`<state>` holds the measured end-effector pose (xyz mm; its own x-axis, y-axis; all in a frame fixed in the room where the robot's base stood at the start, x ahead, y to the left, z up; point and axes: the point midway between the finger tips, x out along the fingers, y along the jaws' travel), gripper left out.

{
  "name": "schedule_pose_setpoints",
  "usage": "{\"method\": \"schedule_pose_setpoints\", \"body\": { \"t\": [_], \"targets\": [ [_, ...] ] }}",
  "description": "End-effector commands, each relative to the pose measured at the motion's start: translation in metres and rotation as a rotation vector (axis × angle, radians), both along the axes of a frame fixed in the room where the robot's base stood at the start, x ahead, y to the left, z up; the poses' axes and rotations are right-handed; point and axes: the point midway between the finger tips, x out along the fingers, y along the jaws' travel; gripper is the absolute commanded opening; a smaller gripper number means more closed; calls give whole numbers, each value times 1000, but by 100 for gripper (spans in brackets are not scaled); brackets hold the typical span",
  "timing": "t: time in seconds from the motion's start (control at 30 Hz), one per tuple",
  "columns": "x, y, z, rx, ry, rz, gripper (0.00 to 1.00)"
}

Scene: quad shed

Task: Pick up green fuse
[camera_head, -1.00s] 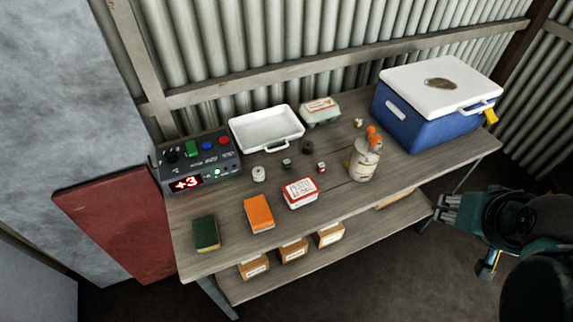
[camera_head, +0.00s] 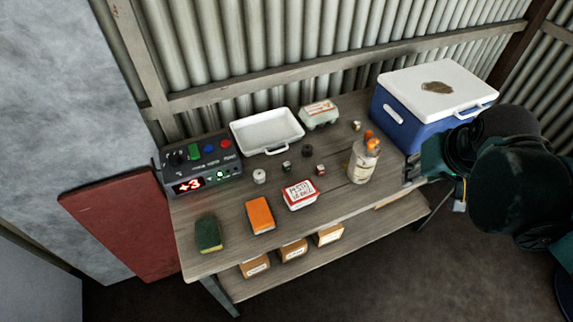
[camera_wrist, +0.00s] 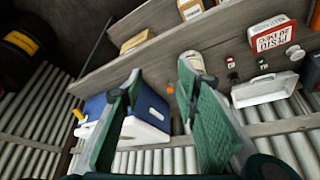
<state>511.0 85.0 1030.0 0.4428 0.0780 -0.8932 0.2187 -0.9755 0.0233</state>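The green fuse (camera_head: 286,165) is a tiny dark piece with a green mark, standing on the wooden workbench (camera_head: 230,245) between a white knob-like piece and a red fuse (camera_head: 320,169). In the wrist view a small dark piece by the white tray appears to be the green fuse (camera_wrist: 262,64). My gripper (camera_head: 412,171) is at the bench's right front edge, by the cooler and well right of the fuse. In the wrist view my gripper (camera_wrist: 160,72) is open and empty, its green-padded fingers wide apart.
A white tray (camera_head: 240,134), egg carton (camera_head: 319,114) and blue cooler (camera_head: 395,120) line the back.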

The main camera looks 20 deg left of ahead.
Motion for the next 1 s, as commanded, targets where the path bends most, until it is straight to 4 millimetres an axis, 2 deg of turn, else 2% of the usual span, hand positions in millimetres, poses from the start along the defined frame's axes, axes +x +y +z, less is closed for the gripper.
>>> {"method": "schedule_pose_setpoints", "body": {
  "t": [0.27,0.53,1.0],
  "targets": [
    [28,42,4,-21,56,88,32],
    [49,84,0,-43,110,169,32],
    [78,166,-21,-89,201,315,32]
  ]
}}
